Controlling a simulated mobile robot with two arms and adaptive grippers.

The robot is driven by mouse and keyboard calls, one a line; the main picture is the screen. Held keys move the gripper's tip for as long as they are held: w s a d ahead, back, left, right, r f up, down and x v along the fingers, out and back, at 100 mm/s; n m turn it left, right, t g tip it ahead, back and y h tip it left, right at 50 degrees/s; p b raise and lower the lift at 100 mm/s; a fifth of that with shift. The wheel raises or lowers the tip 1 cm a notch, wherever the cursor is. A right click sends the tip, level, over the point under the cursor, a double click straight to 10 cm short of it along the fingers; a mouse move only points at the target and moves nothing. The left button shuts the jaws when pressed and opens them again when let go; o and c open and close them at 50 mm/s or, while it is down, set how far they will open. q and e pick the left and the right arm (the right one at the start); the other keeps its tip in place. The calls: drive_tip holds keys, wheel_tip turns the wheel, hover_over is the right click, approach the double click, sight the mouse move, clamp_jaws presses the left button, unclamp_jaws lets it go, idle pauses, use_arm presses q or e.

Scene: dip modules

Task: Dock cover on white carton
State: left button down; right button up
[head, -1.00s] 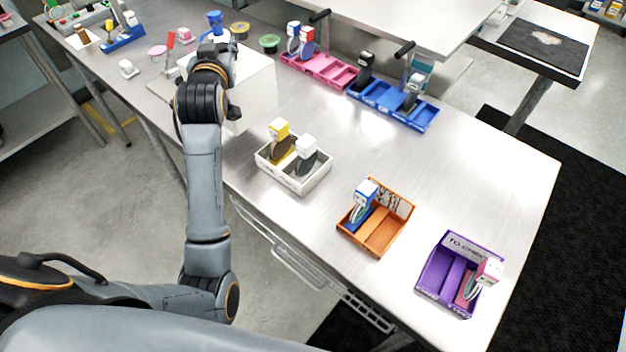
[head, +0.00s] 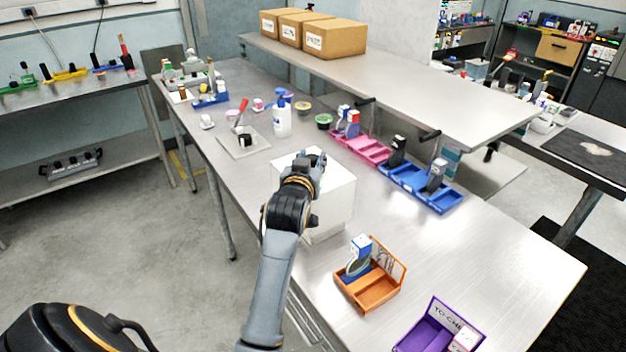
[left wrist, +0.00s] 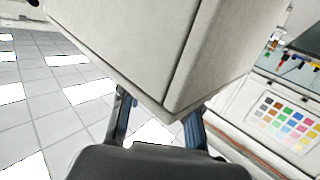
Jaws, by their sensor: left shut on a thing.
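My left gripper (head: 312,165) is shut on the white cover (head: 335,196), a plain box shape, at its top. The cover stands over the near left part of the table, left of the orange tray. The white carton is hidden behind or under the cover; I cannot tell whether the cover touches it or is seated. In the left wrist view the white cover (left wrist: 130,45) fills the upper middle, with the fingers (left wrist: 158,125) at its lower corner. My right gripper is not in view.
An orange tray (head: 381,296) and a purple tray (head: 425,335) stand to the right near the front edge. Pink (head: 361,150) and blue (head: 420,190) trays line the back under the raised shelf (head: 400,75). A white bottle (head: 282,120) stands behind the cover.

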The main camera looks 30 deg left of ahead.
use_arm(q)
drive_tip(key=f, duration=0.3)
drive_tip(key=shift+d+f, duration=0.1)
drive_tip(key=shift+d, duration=0.1)
drive_tip(key=shift+f, duration=0.35)
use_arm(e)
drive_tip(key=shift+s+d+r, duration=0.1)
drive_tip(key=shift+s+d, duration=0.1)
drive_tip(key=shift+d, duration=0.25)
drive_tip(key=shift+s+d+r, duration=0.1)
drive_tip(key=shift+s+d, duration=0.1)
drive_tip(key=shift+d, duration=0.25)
use_arm(q)
drive_tip(key=shift+f, duration=0.1)
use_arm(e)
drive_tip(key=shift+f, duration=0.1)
use_arm(q)
drive_tip(key=shift+f, duration=0.15)
drive_tip(key=c, duration=1)
unclamp_jaws()
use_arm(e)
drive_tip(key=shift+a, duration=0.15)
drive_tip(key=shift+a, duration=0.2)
